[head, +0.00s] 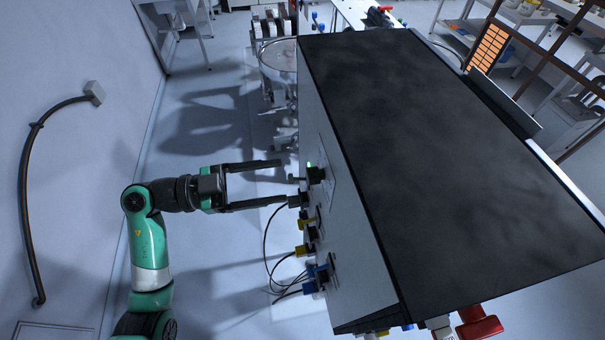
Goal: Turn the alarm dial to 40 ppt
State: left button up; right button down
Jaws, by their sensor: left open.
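A box-shaped cabinet with a dark top (440,150) fills the middle and right of the head view. Its light side panel (345,235) faces left and is seen at a steep angle. A small dark knob (316,174) with a green glow beside it sticks out of this panel; it may be the alarm dial, but no scale or number is readable. My left gripper (283,182) points right at the panel, open, its two long dark fingers spread. The fingertips end just left of the knob, with nothing seen between them. My right gripper is not in view.
Yellow connectors (304,250) and blue connectors (318,271) with dark looping cables (266,240) sit on the panel below the gripper. A round clear vessel (279,58) stands behind. A red handle (480,327) shows at the bottom right. The floor at left is open.

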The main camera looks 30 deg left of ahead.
aim_at(313, 176)
pick_arm(q)
jog(key=x, duration=0.6)
jog(key=shift+d, duration=0.2)
jog(key=shift+w, duration=0.15)
jog(key=shift+c, duration=0.2)
grip_shut()
